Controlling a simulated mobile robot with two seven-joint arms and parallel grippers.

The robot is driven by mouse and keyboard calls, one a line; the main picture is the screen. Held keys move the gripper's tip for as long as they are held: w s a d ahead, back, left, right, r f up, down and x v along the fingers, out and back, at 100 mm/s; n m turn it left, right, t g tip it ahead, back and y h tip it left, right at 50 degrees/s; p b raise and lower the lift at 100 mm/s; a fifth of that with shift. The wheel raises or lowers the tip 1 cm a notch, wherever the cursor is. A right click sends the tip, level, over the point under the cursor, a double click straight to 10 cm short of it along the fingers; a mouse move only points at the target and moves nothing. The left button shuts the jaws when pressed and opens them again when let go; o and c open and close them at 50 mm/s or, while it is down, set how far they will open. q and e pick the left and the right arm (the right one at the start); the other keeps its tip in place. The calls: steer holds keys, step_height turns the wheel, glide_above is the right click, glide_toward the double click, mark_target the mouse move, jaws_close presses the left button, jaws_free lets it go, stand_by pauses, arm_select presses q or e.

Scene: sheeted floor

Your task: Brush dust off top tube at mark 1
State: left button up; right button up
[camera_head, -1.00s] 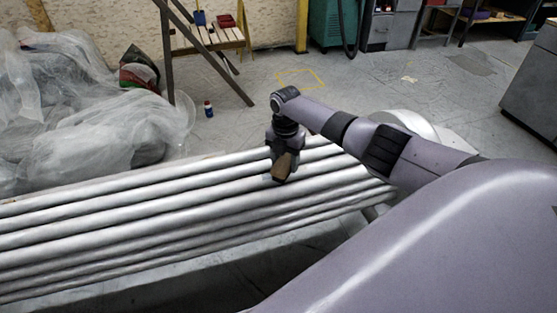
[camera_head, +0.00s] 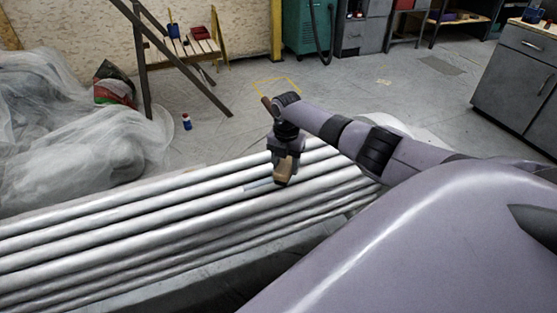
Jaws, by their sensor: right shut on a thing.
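A stack of long grey-white tubes (camera_head: 120,222) lies diagonally across the floor, from lower left to the middle. My right gripper (camera_head: 285,165) points down over the right part of the stack. It is shut on a brown, wooden-looking brush (camera_head: 284,173), just above or touching the upper tubes; I cannot tell which. A short pale bluish strip (camera_head: 258,186) shows on a tube just left of the gripper. No numbered mark is readable. My left gripper is not in view.
Crumpled clear plastic sheeting (camera_head: 75,150) lies at the left. A small blue-white bottle (camera_head: 187,121) stands on the floor behind the tubes. A wooden bench (camera_head: 195,47) and a grey cabinet (camera_head: 515,75) stand farther back. The floor between is mostly clear.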

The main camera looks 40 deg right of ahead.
steer(key=shift+s+d, duration=0.15)
steer(key=shift+d, duration=0.35)
step_height(320, 180, up, 6)
steer(key=p, duration=0.5)
steer(key=shift+p, duration=0.35)
step_height(320, 180, up, 3)
steer(key=p, duration=0.3)
steer(key=shift+r, duration=0.15)
